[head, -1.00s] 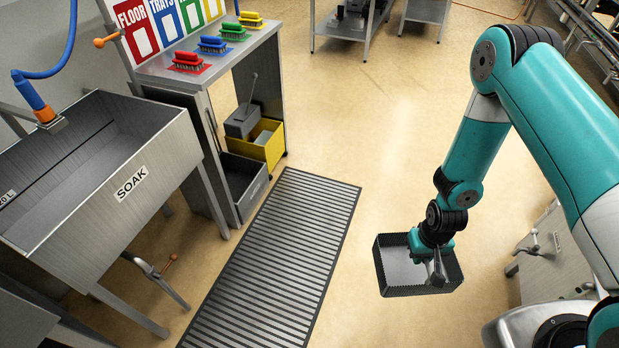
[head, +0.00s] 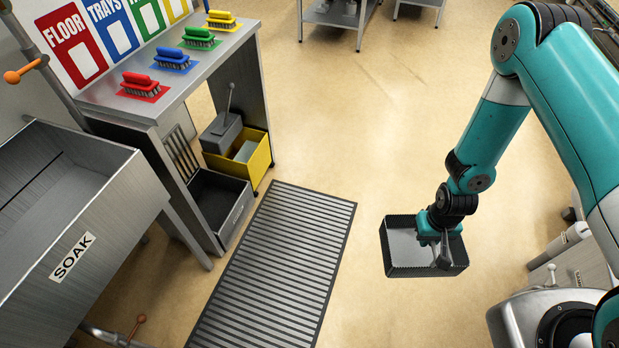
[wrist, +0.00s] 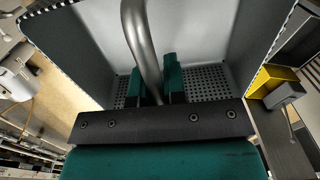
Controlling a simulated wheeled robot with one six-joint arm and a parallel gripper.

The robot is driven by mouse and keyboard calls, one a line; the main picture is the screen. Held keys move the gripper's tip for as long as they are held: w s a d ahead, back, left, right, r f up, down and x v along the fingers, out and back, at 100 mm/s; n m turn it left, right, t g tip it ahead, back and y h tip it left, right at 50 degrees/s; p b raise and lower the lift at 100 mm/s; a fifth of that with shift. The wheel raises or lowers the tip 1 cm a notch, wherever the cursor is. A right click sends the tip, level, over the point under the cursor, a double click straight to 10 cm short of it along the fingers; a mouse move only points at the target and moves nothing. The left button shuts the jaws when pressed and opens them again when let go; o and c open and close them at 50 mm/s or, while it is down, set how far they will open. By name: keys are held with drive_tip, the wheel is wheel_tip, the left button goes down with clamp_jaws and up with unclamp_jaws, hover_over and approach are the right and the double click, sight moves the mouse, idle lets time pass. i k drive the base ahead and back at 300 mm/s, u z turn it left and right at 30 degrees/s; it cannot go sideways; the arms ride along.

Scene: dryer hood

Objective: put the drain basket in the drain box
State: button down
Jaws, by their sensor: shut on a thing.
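My gripper (head: 440,246) is shut on the bent metal handle (wrist: 141,42) of the drain basket. The drain basket (head: 400,264) is a dark grey, open-topped box with toothed rims, held above the tan floor right of the slatted mat. The wrist view shows its perforated bottom (wrist: 207,82) and the green fingers (wrist: 154,84) on either side of the handle. A dark grey open box (head: 232,225), probably the drain box, stands low under the brush bench at left. It looks empty, its small label is unreadable, and it is well apart from my gripper.
A grey slatted mat (head: 275,265) lies between the basket and the bench (head: 185,97). A yellow mop bucket (head: 254,166) stands behind the dark box. A steel SOAK sink (head: 110,215) is at left. Open floor (head: 350,130) lies beyond the mat.

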sight(219, 214)
drive_tip(key=i, duration=1.7)
drive_tip(key=u, duration=1.8)
